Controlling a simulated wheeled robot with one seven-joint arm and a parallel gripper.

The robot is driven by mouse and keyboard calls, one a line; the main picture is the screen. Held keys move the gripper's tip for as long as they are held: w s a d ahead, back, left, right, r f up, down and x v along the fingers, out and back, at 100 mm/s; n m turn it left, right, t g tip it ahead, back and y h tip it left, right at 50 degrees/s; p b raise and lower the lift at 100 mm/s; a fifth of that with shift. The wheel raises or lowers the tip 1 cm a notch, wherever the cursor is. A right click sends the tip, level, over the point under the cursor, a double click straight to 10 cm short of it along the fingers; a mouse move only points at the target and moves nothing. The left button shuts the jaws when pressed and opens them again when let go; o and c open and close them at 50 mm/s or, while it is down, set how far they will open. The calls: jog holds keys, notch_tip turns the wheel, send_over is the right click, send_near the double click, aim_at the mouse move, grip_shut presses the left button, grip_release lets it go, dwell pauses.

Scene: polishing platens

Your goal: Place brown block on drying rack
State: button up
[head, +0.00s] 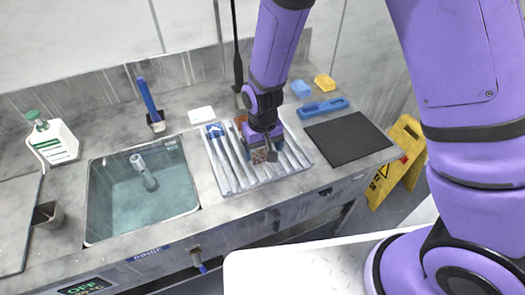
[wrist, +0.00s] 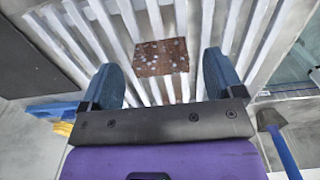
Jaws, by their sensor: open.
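The brown block (wrist: 161,57) is a speckled, flat-topped piece lying on the slats of the drying rack (head: 224,170). The rack is a pale slatted frame on the counter, and its slats also fill much of the wrist view (wrist: 262,42). My gripper (head: 264,151) is over the rack, pointing down. In the wrist view its two blue fingers (wrist: 160,64) are wide apart, with the block between and just ahead of them, and gaps show on both sides. In the head view my gripper hides most of the block.
A water-filled sink (head: 145,190) is left of the rack. A black mat (head: 348,138) and a blue tool (head: 323,108) lie to its right. A white bottle (head: 53,140), a blue-handled brush (head: 150,104) and a white bar (head: 201,114) stand or lie behind. A yellow floor sign (head: 397,165) stands beyond the counter.

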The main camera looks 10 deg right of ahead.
aim_at(262, 153)
jog(key=d+r+t, duration=0.1)
jog(key=d+r, duration=0.2)
jog(key=r, duration=0.7)
jog(key=d+r, duration=0.3)
jog(key=r, duration=0.6)
jog(key=s+d+r+m+t, duration=0.3)
jog(key=s+d+r+t, duration=0.1)
jog(key=s+d+r, duration=1.3)
jog(key=shift+s+d, duration=0.55)
jog(key=shift+d, duration=0.2)
